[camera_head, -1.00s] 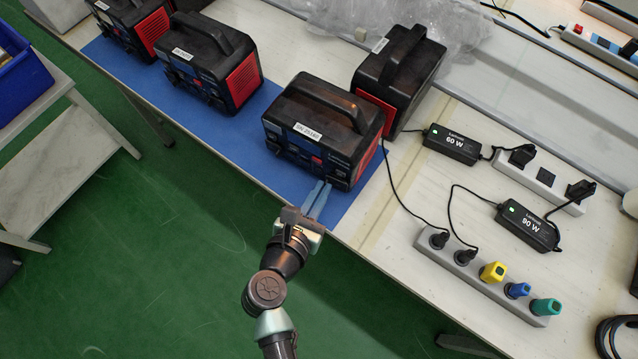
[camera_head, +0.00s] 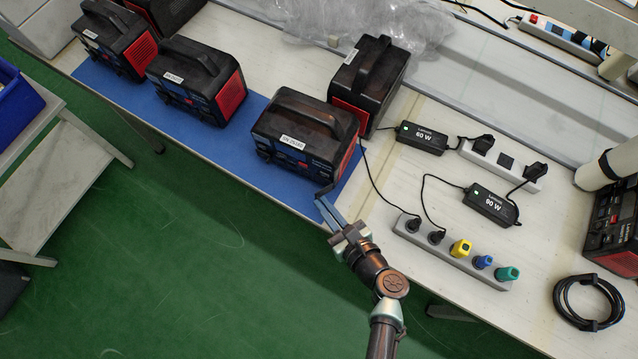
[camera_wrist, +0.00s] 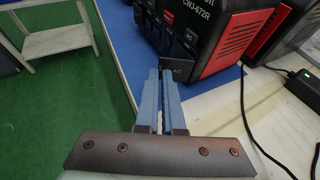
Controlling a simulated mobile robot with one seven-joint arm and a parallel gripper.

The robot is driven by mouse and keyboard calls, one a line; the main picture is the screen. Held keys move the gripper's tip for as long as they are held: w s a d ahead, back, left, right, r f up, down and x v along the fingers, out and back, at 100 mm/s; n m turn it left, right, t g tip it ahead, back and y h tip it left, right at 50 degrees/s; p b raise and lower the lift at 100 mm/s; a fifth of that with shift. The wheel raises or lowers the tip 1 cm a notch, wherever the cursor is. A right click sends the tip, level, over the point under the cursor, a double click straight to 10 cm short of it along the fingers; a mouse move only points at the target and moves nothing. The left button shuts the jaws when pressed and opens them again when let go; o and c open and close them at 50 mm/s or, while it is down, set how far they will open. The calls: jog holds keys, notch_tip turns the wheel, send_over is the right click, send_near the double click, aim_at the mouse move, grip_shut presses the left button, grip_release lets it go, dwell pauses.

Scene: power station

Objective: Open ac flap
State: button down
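The power station (camera_head: 300,135) in front of my gripper is a black box with a handle and a red side panel. It stands at the front edge of the blue mat, and its front fills the top of the wrist view (camera_wrist: 205,35). A dark flap marked AC (camera_wrist: 205,80) sticks out from its lower front corner; in the head view it is a small dark piece (camera_head: 326,188). My gripper (camera_head: 323,202) has its blue fingertips (camera_wrist: 162,72) right at this flap. The fingers are close together with a narrow gap. Whether they pinch the flap is unclear.
Other black-and-red stations (camera_head: 195,80) stand left and behind (camera_head: 368,80). To the right are power strips (camera_head: 450,255), two adapters (camera_head: 422,138) and a coiled cable (camera_head: 588,302). A black cable runs close to the station's right side. Green floor (camera_head: 180,270) is open in front.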

jog(key=n+y+b, duration=0.1)
jog(key=d+n+g+y+b, duration=0.1)
jog(key=shift+w+d+f+n+y, duration=0.15)
jog(key=shift+d+n+y, duration=0.15)
jog(key=shift+y, duration=0.1)
jog(key=d+n+g+y+b, duration=0.1)
jog(key=n+g+b, duration=0.1)
jog(key=b, duration=0.1)
jog(key=n+g+y+b, duration=0.1)
jog(key=g+y+b, duration=0.1)
jog(key=shift+d+f+n+b, duration=0.1)
jog(key=shift+d+n+b, duration=0.3)
jog(key=shift+d+n+g, duration=0.2)
jog(key=shift+n+g, duration=0.1)
jog(key=shift+n, duration=0.1)
jog(key=shift+d+r+n+g+y+p, duration=0.3)
jog(key=shift+r+n+g+y, duration=0.25)
jog(key=shift+g, duration=0.25)
jog(key=shift+w+d+f+n+g+y, duration=0.15)
jog(key=shift+n+g, duration=0.3)
jog(key=shift+n, duration=0.05)
jog(key=shift+w+d+f+n+g+y, duration=0.1)
jog(key=shift+w+d+n+g, duration=0.05)
jog(key=shift+n+g, duration=0.3)
jog(key=shift+w+d+n+g, duration=0.1)
jog(key=shift+d+n+g, duration=0.05)
jog(key=shift+n+g, duration=0.25)
jog(key=c, duration=1)
grip_release()
